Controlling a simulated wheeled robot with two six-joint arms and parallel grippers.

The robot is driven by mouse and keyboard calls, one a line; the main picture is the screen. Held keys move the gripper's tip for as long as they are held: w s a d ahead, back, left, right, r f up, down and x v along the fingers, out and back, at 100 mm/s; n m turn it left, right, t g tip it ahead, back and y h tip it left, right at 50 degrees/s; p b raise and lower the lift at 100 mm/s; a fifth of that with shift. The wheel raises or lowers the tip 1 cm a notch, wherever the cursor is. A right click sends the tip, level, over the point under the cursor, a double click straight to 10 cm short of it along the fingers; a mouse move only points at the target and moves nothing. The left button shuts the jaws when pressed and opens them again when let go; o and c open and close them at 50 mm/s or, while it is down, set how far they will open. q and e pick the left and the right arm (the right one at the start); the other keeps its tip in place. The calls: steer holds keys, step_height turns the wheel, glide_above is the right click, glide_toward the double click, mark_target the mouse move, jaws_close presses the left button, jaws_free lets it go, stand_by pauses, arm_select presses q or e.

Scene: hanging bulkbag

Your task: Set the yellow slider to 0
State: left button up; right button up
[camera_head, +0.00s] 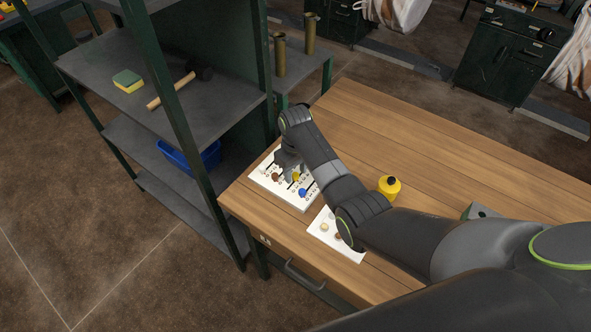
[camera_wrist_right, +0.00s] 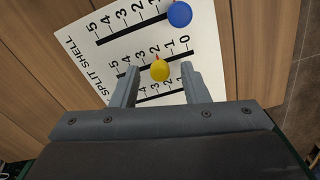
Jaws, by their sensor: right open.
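The yellow slider (camera_wrist_right: 160,70) is a round knob on the middle track of a white panel (camera_wrist_right: 85,45). Its red pointer is near the 2 on a scale running from 5 at left to 0 at right in the right wrist view. In the head view the yellow slider (camera_head: 296,175) shows beside my right gripper (camera_head: 288,162). My right gripper (camera_wrist_right: 158,72) is open, with one finger on each side of the yellow knob and gaps visible. Whether its fingers are down at knob height I cannot tell. My left gripper is not in view.
A blue slider (camera_wrist_right: 179,14) is on the neighbouring track, and a brown knob (camera_head: 275,177) is on the panel's other side. A second white panel (camera_head: 323,240) and a yellow-black button (camera_head: 389,186) are on the wooden table (camera_head: 440,160). A shelf (camera_head: 90,80) stands left.

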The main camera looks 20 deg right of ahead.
mark_target(287, 189)
steer(key=shift+c, duration=1)
jaws_close()
steer(key=s+a+p, duration=0.2)
steer(key=p, duration=0.1)
steer(key=shift+a+r, duration=0.2)
steer(key=shift+r, duration=0.05)
steer(key=shift+s+a+f, duration=0.1)
steer(key=shift+s+a, duration=0.1)
steer(key=shift+a, duration=0.1)
steer(key=shift+a+f, duration=0.1)
steer(key=shift+f, duration=0.1)
